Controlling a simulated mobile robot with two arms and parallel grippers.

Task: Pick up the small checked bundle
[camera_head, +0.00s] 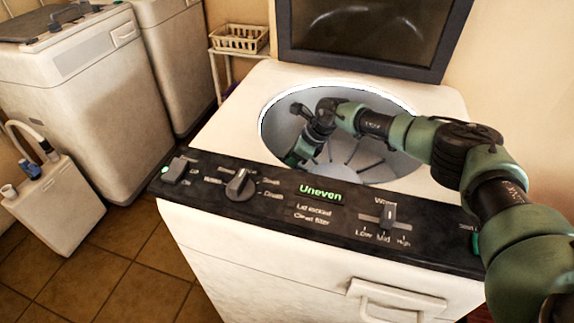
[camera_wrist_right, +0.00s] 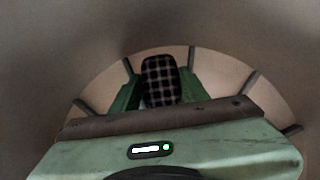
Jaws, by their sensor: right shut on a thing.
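The small checked bundle (camera_wrist_right: 158,78), dark with pale lines, sits between the green fingers of my right gripper (camera_wrist_right: 157,92) in the right wrist view. The gripper is shut on it. In the head view my right arm reaches from the right into the washer's open round drum (camera_head: 385,160), with the gripper (camera_head: 300,154) low at the drum's left front side. The bundle is hidden in the head view. In the wrist view the ribbed drum floor (camera_wrist_right: 215,75) shows behind the bundle; I cannot tell whether the bundle touches it. My left gripper is not in view.
The drum rim surrounds my right arm. The washer's front panel (camera_head: 275,200) shows a lit "Uneven", a knob and a slider. Its dark lid (camera_head: 370,30) stands open behind. A cream basket (camera_head: 239,39), other machines and a white container (camera_head: 55,207) are left.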

